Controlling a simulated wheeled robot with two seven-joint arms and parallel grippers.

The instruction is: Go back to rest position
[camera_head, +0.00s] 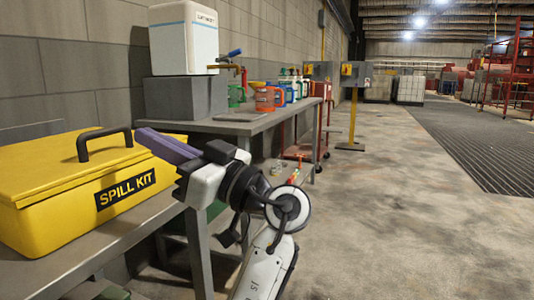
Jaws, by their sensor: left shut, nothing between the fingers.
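My left arm (265,265) rises from the bottom middle. Its white and black gripper (182,180) points left, beside the right end of the yellow spill kit box (50,215). The gripper is shut with nothing held. Whether it touches the box cannot be told. My right gripper is not in view.
The spill kit stands on a grey bench (120,235). Beyond it, another bench (250,123) holds a white dispenser (186,38), a red-orange jug (265,98) and several bottles. Open concrete floor (390,210) lies to the right.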

